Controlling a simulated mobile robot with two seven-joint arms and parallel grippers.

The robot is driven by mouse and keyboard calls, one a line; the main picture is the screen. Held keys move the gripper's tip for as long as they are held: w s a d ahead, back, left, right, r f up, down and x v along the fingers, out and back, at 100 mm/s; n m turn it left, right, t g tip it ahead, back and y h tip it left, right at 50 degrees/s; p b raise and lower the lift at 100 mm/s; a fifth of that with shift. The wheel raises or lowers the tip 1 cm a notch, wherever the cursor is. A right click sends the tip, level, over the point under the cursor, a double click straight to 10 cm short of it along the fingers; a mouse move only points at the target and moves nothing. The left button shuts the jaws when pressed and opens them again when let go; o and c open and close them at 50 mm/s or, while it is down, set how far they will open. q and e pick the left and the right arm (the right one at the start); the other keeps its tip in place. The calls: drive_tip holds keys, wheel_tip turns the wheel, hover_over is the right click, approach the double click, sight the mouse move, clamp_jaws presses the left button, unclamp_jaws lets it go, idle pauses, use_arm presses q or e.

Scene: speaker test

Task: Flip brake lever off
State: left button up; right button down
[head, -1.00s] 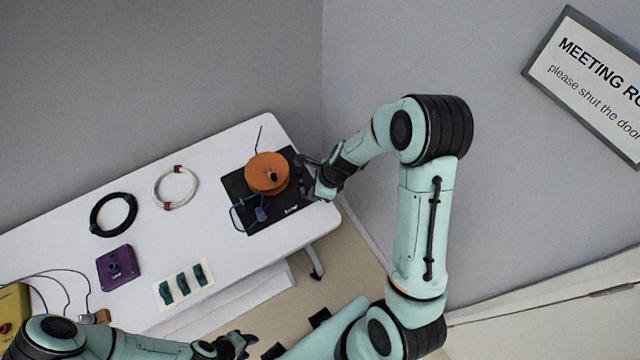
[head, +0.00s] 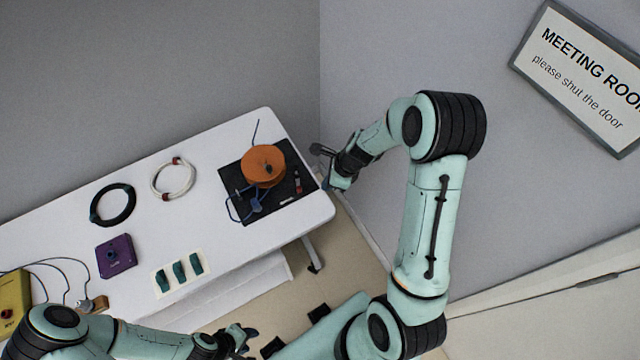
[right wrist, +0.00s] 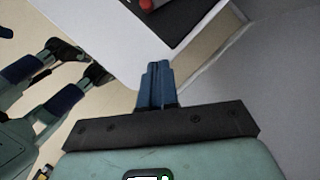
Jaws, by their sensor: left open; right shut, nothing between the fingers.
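An orange spool (head: 263,166) sits on a black base plate (head: 232,180) at the table's right end. A small red part (head: 298,176), which looks like the brake lever, stands near the plate's right edge; its setting is too small to tell. A red part also shows at the top of the right wrist view (right wrist: 147,4). My right gripper (head: 338,183) is shut and empty, just off the table's right end and apart from the red part. Its blue fingers are together in the right wrist view (right wrist: 157,85). My left gripper (head: 247,335) is open, low in front of the table.
The white table (head: 225,232) also holds a black cable ring (head: 97,218), a white ring (head: 155,193), a purple box (head: 116,256), a plate with teal switches (head: 179,273) and a yellow box (head: 12,298) with wires. Walls stand behind and to the right.

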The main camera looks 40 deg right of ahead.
use_arm(q)
drive_tip(key=w+r+p, duration=0.1)
drive_tip(key=w+r, duration=0.2)
drive_tip(key=shift+w+p, duration=0.3)
drive_tip(key=shift+p, duration=0.1)
use_arm(e)
drive_tip(key=v, duration=0.8)
drive_tip(key=shift+w+a+r, duration=0.25)
drive_tip(key=shift+w+r, duration=0.05)
use_arm(q)
drive_tip(key=shift+a, duration=0.1)
